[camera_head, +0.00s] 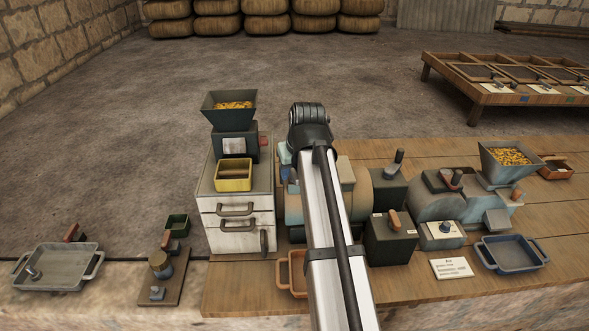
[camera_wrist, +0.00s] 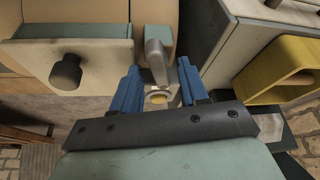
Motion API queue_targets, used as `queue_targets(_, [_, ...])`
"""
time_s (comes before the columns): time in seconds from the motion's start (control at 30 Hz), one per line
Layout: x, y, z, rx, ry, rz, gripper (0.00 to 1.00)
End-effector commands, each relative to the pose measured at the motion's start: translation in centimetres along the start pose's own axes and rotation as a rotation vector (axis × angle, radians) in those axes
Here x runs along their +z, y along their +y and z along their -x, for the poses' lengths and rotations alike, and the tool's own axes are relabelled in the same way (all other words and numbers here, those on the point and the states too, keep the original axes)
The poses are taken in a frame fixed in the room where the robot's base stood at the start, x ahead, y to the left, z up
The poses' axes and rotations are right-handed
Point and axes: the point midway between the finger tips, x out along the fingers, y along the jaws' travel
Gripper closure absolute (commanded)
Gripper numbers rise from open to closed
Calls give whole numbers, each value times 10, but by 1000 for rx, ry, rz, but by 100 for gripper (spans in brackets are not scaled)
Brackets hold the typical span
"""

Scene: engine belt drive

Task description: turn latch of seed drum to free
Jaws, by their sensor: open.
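The seed drum, as I take it, is the tan rounded body (camera_head: 358,190) on the bench, partly hidden behind my arm in the head view. In the wrist view a tan curved surface (camera_wrist: 100,12) fills the top. I cannot tell the lever's exact setting. In the head view my arm hides most of the gripper.
A white drawer cabinet (camera_head: 237,225) with a yellow bin (camera_head: 233,175) stands close to the left of my arm. The yellow bin (camera_wrist: 277,70) is at right in the wrist view. A dark box with an orange-brown handle (camera_head: 392,240) stands right of my arm.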

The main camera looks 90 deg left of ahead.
Motion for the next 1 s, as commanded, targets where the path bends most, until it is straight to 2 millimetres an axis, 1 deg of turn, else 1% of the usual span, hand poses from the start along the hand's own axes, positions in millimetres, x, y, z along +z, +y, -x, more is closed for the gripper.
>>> queue_targets(0.03, [0, 0, 0, 0, 0, 0, 56])
queue_targets(0.07, [0, 0, 0, 0, 0, 0, 59])
queue_targets(0.4, [0, 0, 0, 0, 0, 0, 92])
queue_targets(0.5, [0, 0, 0, 0, 0, 0, 100])
queue_targets(0.77, [0, 0, 0, 7, 0, -18, 100])
queue_targets(1.0, [0, -2, 0, 69, -1, -165, 100])
